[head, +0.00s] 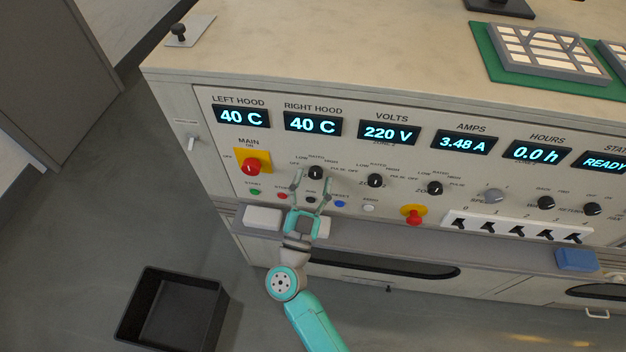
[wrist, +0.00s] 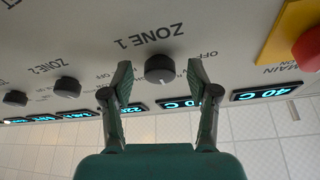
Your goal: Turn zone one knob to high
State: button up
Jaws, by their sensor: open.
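The zone one knob (head: 316,172) is a round black dial on the panel front, below the right hood display. In the wrist view the same knob (wrist: 160,69) sits beside an upside-down "ZONE 1" label. A small pale mark shows on its lower edge there, but I cannot tell for sure which setting it points to. My gripper (head: 312,186) is open in front of the panel. In the wrist view the two fingers of my gripper (wrist: 159,78) lie on either side of the knob, with gaps and no visible contact. Nothing is held.
A red main knob on a yellow plate (head: 240,157) is to the left. Two similar black knobs (head: 375,180) (head: 434,188) are to the right. Small buttons (head: 340,204) line the panel below. A ledge (head: 350,240) juts out beneath. A black bin (head: 172,310) stands on the floor.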

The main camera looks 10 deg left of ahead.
jog(key=shift+w, duration=0.1)
grip_shut()
jog(key=shift+r+m+h, duration=0.1)
jog(key=shift+m+h, duration=0.2)
jog(key=shift+m, duration=0.2)
jog(key=m+g+h, duration=0.1)
jog(key=m, duration=0.2)
jog(key=shift+a+m, duration=0.15)
jog(key=shift+m, duration=0.25)
jog(key=shift+r+m+g+h, duration=0.1)
jog(key=shift+m+g+h, duration=0.5)
jog(key=shift+m, duration=0.8)
jog(key=shift+r+m+g+h, duration=0.1)
jog(key=shift+m+g+h, duration=0.45)
jog(key=shift+m, duration=0.85)
jog(key=shift+a, duration=0.1)
